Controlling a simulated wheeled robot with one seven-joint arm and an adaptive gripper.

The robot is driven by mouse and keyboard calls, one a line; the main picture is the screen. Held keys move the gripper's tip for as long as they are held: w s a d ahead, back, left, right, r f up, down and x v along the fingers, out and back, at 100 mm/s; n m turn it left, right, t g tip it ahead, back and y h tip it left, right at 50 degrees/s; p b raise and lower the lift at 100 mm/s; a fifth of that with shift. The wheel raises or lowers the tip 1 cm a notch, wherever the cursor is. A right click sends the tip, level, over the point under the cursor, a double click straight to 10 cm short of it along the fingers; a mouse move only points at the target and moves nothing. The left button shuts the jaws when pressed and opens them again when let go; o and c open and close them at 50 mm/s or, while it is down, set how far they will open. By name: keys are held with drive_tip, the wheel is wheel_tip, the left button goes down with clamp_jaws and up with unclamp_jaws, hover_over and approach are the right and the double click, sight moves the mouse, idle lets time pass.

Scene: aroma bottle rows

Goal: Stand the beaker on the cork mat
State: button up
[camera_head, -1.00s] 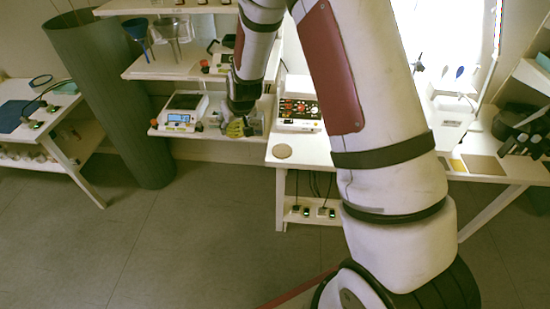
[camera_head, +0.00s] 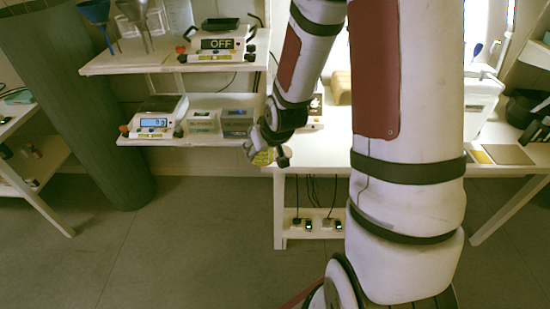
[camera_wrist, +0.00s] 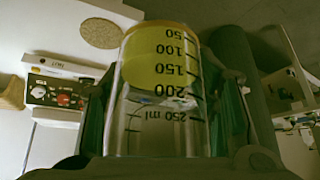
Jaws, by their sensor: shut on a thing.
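The glass beaker (camera_wrist: 158,105) fills the middle of the wrist view, with black volume marks and yellow contents near its base. My gripper (camera_wrist: 165,118) is shut on it, with a finger on either side. In the head view, my gripper (camera_head: 270,148) holds the beaker (camera_head: 261,157) by the left end of the right-hand table. The round, speckled cork mat (camera_wrist: 101,33) lies on the white table in the wrist view, apart from the beaker and to its upper left. In the head view I cannot make out the mat; my gripper may cover it.
An instrument with knobs (camera_wrist: 55,93) stands on the table near the mat. Left of my gripper, a lower shelf (camera_head: 160,141) holds a scale (camera_head: 157,122) and small boxes (camera_head: 236,122). A flat tan square (camera_head: 509,154) lies far right on the table.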

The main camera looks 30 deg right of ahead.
drive_tip(key=s+d+f+m+b, duration=0.1)
drive_tip(key=s+d+f+b, duration=0.2)
drive_tip(key=d+f+b, duration=0.5)
drive_tip(key=shift+h, duration=0.4)
drive_tip(key=w+d+b, duration=0.1)
drive_tip(key=w+d, duration=0.1)
drive_tip(key=w, duration=0.2)
drive_tip(key=w+d+f+b, duration=0.1)
drive_tip(key=w+d, duration=0.1)
drive_tip(key=w, duration=0.3)
drive_tip(key=w+d+b, duration=0.1)
drive_tip(key=w+d, duration=0.1)
drive_tip(key=w, duration=0.3)
drive_tip(key=shift+w+f, duration=0.25)
drive_tip(key=shift+f, duration=0.15)
drive_tip(key=shift+s+f+b, duration=0.1)
drive_tip(key=shift+f+b, duration=0.5)
drive_tip(key=shift+f, duration=1.15)
drive_tip(key=shift+f, duration=0.15)
drive_tip(key=o, duration=1.3)
